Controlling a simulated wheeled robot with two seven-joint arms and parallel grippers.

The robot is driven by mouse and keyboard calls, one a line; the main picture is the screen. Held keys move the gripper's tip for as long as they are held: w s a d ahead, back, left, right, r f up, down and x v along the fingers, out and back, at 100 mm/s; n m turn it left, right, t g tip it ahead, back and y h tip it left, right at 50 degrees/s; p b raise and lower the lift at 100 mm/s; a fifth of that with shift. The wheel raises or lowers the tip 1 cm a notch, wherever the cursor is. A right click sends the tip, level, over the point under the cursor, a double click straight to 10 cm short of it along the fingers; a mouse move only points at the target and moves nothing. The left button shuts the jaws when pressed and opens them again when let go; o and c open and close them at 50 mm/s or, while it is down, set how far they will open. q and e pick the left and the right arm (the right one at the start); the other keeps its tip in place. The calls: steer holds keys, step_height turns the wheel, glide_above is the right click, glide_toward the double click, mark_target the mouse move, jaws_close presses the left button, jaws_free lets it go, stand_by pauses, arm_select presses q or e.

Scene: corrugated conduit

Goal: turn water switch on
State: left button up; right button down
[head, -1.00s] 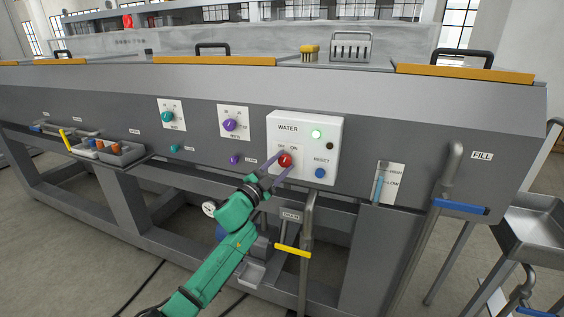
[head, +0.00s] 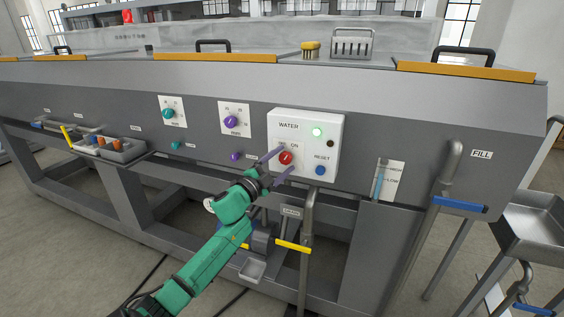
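The white water box (head: 305,143) is on the front of the grey machine, labelled WATER. Its red switch (head: 286,158) sits below the OFF and ON marks. My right gripper is not in view.
Purple (head: 231,121) and teal (head: 168,113) dials are to the left. A pipe with a yellow handle (head: 293,246) stands below the box. A pipe with a blue handle (head: 460,205) is to the right. A grey tray (head: 122,151) juts out at left.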

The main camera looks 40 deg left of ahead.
arm_select(q)
steer(key=shift+s, duration=0.1)
steer(key=s+f+b, duration=0.2)
steer(key=s, duration=1.2)
steer(key=shift+f, duration=0.3)
steer(key=shift+a+f, duration=0.1)
steer(key=shift+a, duration=0.05)
